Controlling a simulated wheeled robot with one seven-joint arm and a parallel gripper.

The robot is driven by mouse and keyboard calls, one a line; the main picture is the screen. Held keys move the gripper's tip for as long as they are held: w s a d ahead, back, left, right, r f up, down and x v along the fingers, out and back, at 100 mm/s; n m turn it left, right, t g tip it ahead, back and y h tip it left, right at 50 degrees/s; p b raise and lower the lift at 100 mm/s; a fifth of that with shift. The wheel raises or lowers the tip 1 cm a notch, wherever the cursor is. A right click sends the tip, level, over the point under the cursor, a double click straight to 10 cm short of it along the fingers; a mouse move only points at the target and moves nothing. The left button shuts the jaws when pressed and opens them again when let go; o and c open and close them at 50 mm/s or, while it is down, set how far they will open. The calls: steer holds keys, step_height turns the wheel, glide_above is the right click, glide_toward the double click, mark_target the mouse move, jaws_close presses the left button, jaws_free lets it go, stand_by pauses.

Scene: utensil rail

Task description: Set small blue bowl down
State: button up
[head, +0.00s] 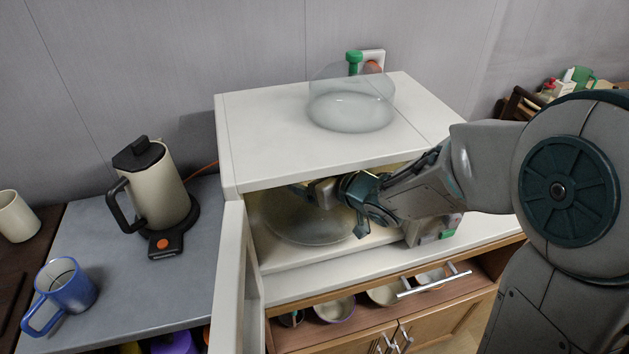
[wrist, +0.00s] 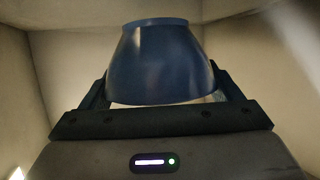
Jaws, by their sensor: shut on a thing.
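The small blue bowl (wrist: 158,65) fills the middle of the wrist view, between the fingers of my gripper (wrist: 155,100). My gripper is shut on it. In the head view my gripper (head: 322,192) reaches into the open white microwave-like box (head: 270,125). The bowl is hard to make out there, as the gripper and the box's roof hide most of it. A round glass plate (head: 310,228) lies on the box's floor below my gripper. I cannot tell whether the bowl touches it.
The box's door (head: 234,285) stands open at the left. A clear glass dome (head: 350,100) sits on the box's top. A kettle (head: 155,190) and a blue mug (head: 68,290) stand on the left counter. An open drawer (head: 345,310) below holds several bowls.

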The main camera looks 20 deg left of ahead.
steer(key=shift+f, duration=0.65)
steer(key=shift+f+b, duration=0.3)
steer(key=shift+b, duration=0.15)
steer(key=o, duration=1.1)
steer(key=shift+r, duration=0.15)
steer(key=shift+r+p, duration=0.2)
steer(key=shift+p, duration=0.2)
steer(key=p+v, duration=0.1)
steer(key=v, duration=1.1)
steer(key=shift+f+p, duration=0.2)
steer(key=shift+p, duration=0.1)
steer(key=shift+s, duration=0.1)
